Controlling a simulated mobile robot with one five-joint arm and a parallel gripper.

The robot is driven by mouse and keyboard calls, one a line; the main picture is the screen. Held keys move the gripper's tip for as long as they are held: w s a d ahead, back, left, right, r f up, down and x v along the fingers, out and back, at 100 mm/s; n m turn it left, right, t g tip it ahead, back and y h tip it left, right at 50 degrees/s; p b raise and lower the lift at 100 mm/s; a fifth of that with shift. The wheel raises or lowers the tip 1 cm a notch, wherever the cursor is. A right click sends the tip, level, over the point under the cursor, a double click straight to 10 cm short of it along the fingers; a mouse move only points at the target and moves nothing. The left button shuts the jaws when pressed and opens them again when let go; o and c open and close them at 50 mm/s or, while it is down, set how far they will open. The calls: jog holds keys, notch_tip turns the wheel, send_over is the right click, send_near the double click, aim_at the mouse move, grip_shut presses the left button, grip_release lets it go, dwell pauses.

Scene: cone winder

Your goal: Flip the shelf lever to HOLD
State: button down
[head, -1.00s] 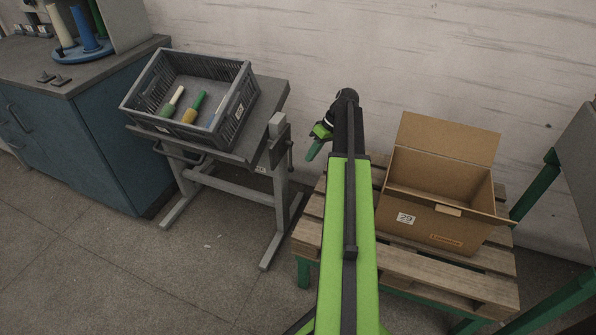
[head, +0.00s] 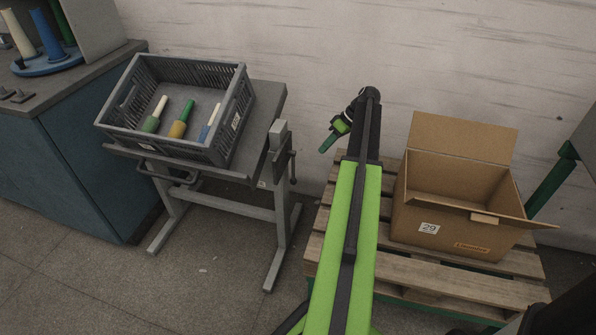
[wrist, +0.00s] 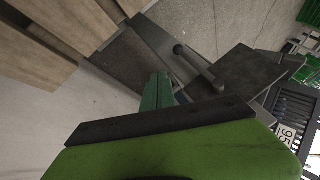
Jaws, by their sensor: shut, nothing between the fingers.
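The grey stand's tilted shelf (head: 267,160) holds a crate. At its right edge, a dark upright lever (head: 291,160) stands beside a grey post; the wrist view shows a dark bar with a round end (wrist: 195,65), which looks like this lever. No HOLD marking is readable. My gripper (head: 327,145) has green fingers, pointing down and left, to the right of the lever and apart from it. The fingers look shut and empty. In the wrist view the green fingers (wrist: 158,92) show below the bar, with the dark-edged green gripper body hiding the lower part.
A blue cabinet (head: 70,170) stands at the left. An open cardboard box (head: 450,230) sits on a wooden pallet (head: 400,275) at the right. Floor is clear between stand and pallet. A pale wall is behind.

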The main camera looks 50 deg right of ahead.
aim_at(293, 169)
jog(key=a+r+b+x, duration=0.1)
jog(key=a+b+x, duration=0.1)
jog(key=b+x, duration=0.7)
jog(key=x, duration=0.4)
jog(key=shift+s+a+b, duration=0.3)
jog(key=shift+s, duration=0.05)
jog(key=shift+s+d, duration=0.15)
